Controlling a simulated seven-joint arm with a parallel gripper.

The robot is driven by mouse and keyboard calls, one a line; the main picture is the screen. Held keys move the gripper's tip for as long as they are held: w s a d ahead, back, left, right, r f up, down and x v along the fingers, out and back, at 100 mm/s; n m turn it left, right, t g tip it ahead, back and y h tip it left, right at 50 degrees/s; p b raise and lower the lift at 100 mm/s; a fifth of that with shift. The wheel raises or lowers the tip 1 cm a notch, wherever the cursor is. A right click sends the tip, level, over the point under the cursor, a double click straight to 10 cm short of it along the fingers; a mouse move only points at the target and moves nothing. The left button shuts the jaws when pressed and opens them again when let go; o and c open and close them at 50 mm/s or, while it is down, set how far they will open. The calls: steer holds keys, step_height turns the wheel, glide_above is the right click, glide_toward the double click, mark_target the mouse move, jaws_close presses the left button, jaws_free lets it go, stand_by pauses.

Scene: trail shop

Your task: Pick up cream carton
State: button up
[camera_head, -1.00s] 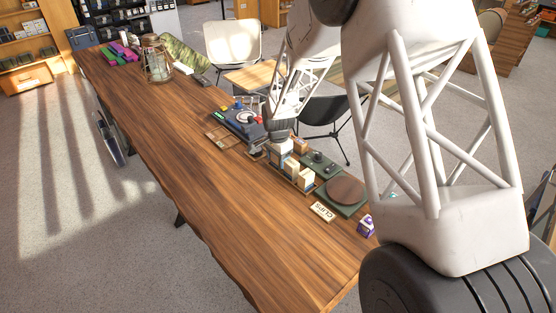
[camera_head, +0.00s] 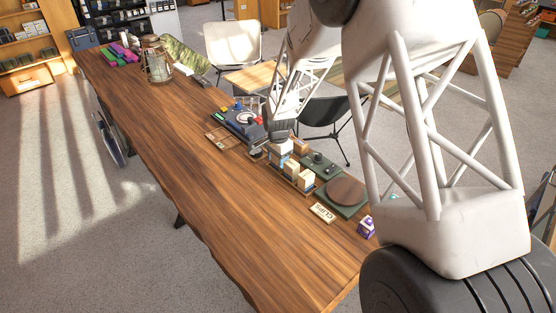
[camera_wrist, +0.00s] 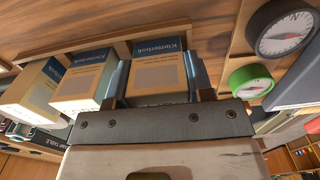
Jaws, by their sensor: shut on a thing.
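My gripper (camera_head: 280,142) is over the far end of a wooden tray of small cartons on the long table. In the wrist view its two fingers (camera_wrist: 155,78) are on either side of a carton (camera_wrist: 160,70) with a cream body and a blue lettered band, and they are shut on it. Two similar cartons (camera_wrist: 85,80) (camera_wrist: 36,92) stand in a row to its left. The held carton is partly hidden by my gripper in the head view. I cannot tell whether its base is clear of the tray.
The wooden tray (camera_wrist: 95,43) has a raised rim. Round compasses (camera_wrist: 285,32) (camera_wrist: 250,80) lie to the right in the wrist view. A green board with a brown disc (camera_head: 346,191), a sign (camera_head: 322,212) and a purple box (camera_head: 366,227) are nearby. The table's left side is clear.

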steer(key=shift+r, duration=4.9)
steer(key=s+d+n, duration=0.1)
steer(key=s+d, duration=0.3)
steer(key=d, duration=0.3)
steer(key=s+d+n, duration=0.1)
steer(key=s+d, duration=0.3)
steer(key=d, duration=0.4)
steer(key=s+d+f, duration=0.1)
steer(key=s+d, duration=0.3)
steer(key=d, duration=0.3)
steer(key=shift+s+d+n, duration=0.35)
steer(key=shift+s+n, duration=0.05)
steer(key=shift+f, duration=0.2)
steer(key=shift+f, duration=2.1)
steer(key=shift+f, duration=0.65)
